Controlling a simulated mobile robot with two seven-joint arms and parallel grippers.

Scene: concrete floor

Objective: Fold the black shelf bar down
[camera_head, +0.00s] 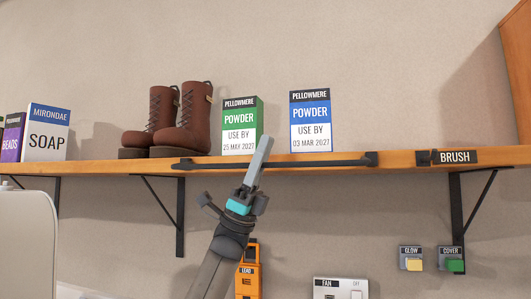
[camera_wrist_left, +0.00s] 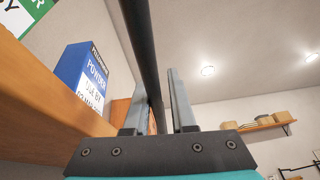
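The black shelf bar (camera_head: 320,162) runs along the front edge of the wooden shelf, between two dark end mounts. It lies about level with the shelf board, in front of the powder boxes. My left gripper (camera_head: 262,150) is at the bar's middle, its fingers pointing up and crossing in front of it. In the left wrist view the bar (camera_wrist_left: 143,45) runs down towards the space between the two grey fingers (camera_wrist_left: 160,100). The fingers stand apart, with a gap beside the bar; contact is unclear. My right gripper is not in view.
The wooden shelf (camera_head: 410,160) carries brown boots (camera_head: 185,120), a green powder box (camera_head: 240,117), a blue powder box (camera_head: 311,110) and a soap box (camera_head: 47,132). Black brackets (camera_head: 180,220) hang below. Wall switches (camera_head: 452,260) and a fan panel (camera_head: 340,289) sit lower right.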

